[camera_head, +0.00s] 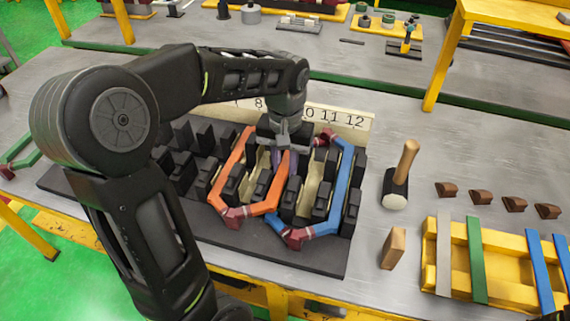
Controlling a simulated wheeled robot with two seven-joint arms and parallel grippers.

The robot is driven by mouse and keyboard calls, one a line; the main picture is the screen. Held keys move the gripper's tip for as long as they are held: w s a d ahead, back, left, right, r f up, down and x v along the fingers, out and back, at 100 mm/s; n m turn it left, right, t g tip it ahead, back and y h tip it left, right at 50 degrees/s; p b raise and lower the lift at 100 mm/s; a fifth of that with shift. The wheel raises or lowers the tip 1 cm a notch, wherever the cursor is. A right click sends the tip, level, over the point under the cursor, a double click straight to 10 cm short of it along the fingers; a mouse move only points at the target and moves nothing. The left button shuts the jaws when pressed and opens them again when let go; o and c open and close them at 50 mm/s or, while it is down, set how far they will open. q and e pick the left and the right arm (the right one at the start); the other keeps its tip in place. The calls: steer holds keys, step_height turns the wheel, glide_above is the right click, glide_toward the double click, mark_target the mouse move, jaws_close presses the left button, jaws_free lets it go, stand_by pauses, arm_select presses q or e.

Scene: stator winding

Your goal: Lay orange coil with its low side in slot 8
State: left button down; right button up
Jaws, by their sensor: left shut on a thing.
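The orange coil (231,170) is a six-sided loop with dark red wrapped ends, lying over the black toothed stator block (190,213). Its near end (235,216) is low, by the block's front. My left gripper (284,140) is over the block's far part, shut on the orange coil near the far end of its right side; the jaws hide the grip. The number strip (345,118) shows 8, 10, 11 and 12; my wrist hides part of it. I cannot tell which slot the orange sides are over. My right gripper is not in view.
A blue coil (344,178) lies on the block right of the orange one. A mallet (400,178), a wooden block (393,248), several brown wedges (480,197) and a yellow rack (508,270) with coloured strips stand right. A green coil (22,158) lies far left.

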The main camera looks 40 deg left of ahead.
arm_select(q)
steer(key=shift+s+f, duration=0.15)
steer(key=shift+f, duration=0.25)
stand_by(0.5)
steer(key=c, duration=1.1)
jaws_free()
steer(key=shift+c, duration=0.2)
steer(key=shift+r, duration=0.2)
steer(key=shift+r, duration=0.25)
steer(key=shift+r+p, duration=0.45)
steer(key=shift+p, duration=0.05)
steer(key=shift+r, duration=0.1)
step_height(320, 180, up, 7)
steer(key=p, duration=0.6)
steer(key=shift+r, duration=0.2)
